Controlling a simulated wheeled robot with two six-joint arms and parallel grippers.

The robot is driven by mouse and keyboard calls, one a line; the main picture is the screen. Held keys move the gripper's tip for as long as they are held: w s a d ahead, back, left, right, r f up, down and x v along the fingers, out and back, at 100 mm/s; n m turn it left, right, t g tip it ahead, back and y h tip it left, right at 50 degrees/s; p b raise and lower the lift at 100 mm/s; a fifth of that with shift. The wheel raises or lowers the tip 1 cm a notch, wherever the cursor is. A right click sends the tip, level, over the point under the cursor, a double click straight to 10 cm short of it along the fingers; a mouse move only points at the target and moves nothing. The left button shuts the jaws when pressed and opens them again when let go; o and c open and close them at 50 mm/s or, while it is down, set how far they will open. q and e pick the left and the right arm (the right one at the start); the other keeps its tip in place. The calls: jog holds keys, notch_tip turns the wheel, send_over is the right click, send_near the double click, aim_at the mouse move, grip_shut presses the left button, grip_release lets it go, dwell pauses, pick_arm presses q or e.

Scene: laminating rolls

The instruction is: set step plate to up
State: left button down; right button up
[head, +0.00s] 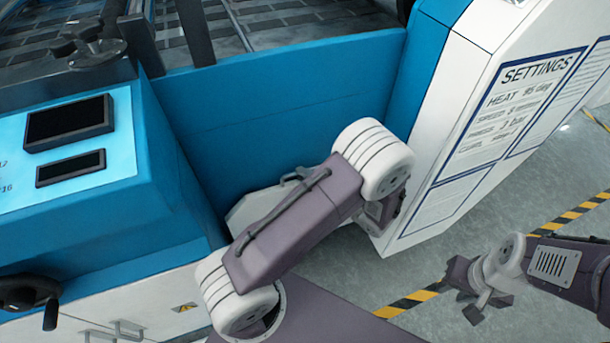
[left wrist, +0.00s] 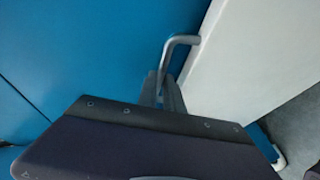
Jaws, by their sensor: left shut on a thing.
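The step plate (head: 250,207) is a pale panel low against the blue machine front in the head view, mostly hidden behind my left arm. In the left wrist view a broad white panel (left wrist: 245,50), apparently the same plate, fills the right side. A bent grey bar handle (left wrist: 178,42) stands at its edge. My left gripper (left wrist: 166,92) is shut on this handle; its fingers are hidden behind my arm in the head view. I cannot tell the plate's exact tilt. My right gripper (head: 487,305) is open and empty over the floor at the lower right.
The blue machine front (head: 300,95) stands behind my left arm. A control panel (head: 70,150) with dark screens is at left, above a black knob (head: 30,295). A white cabinet with a settings sheet (head: 510,105) stands at right. Striped tape (head: 410,302) crosses the open floor.

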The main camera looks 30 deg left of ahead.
dwell(0.3)
pick_arm(q)
jog(key=shift+s+d+f+y+p, duration=0.15)
jog(key=shift+s+d+y+p, duration=0.15)
jog(key=shift+s+d+p, duration=0.5)
